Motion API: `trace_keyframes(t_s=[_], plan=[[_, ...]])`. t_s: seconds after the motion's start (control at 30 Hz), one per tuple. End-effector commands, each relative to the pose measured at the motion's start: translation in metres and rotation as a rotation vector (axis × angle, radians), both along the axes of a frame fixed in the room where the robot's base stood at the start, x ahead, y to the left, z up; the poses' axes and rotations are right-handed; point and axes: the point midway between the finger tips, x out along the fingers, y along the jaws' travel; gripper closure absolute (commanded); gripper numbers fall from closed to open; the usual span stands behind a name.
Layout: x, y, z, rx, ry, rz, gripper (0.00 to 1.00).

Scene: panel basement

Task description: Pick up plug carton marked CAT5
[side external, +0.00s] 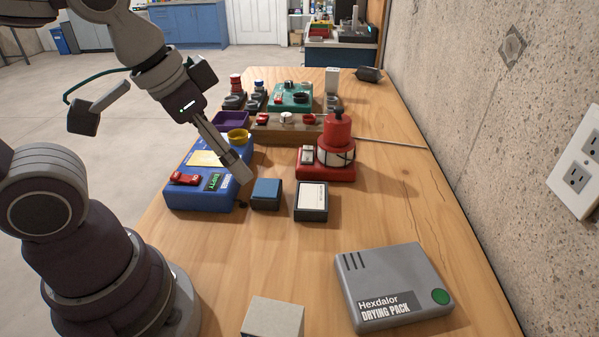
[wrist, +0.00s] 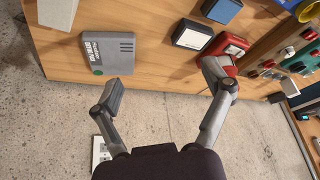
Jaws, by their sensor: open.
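No CAT5 marking is readable in either view, so I cannot tell which box is the plug carton. A dark box with a white label (side external: 311,199) lies on the wooden table, and shows in the wrist view (wrist: 191,38). A small blue-topped box (side external: 266,193) lies left of it, also in the wrist view (wrist: 222,10). A pale plain box (side external: 273,319) stands at the near edge, also in the wrist view (wrist: 58,12). My gripper (side external: 238,172) is over the blue case's right side, apart from the boxes. In the wrist view my gripper (wrist: 163,75) is open and empty.
A grey Hexdalor drying pack (side external: 394,286) lies at the front right. A blue case (side external: 200,198) is left of the boxes. A red base with a red-topped cylinder (side external: 337,145) stands behind them. A teal unit (side external: 290,97) is farther back. A concrete wall (side external: 480,120) borders the right.

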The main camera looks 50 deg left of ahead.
Motion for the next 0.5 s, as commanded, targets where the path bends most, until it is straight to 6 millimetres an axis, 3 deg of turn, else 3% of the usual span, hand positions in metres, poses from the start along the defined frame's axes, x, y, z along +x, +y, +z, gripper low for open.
trace_keyframes(t_s=[0.1,0.23,0.33,0.5], plan=[[-0.002,-0.051,-0.021,0.064,0.167,-0.322,0.21],[-0.019,-0.097,-0.045,0.149,0.306,-0.621,0.21],[-0.031,-0.115,-0.057,0.195,0.365,-0.751,0.21],[-0.037,-0.121,-0.085,0.213,0.391,-0.795,0.21]])
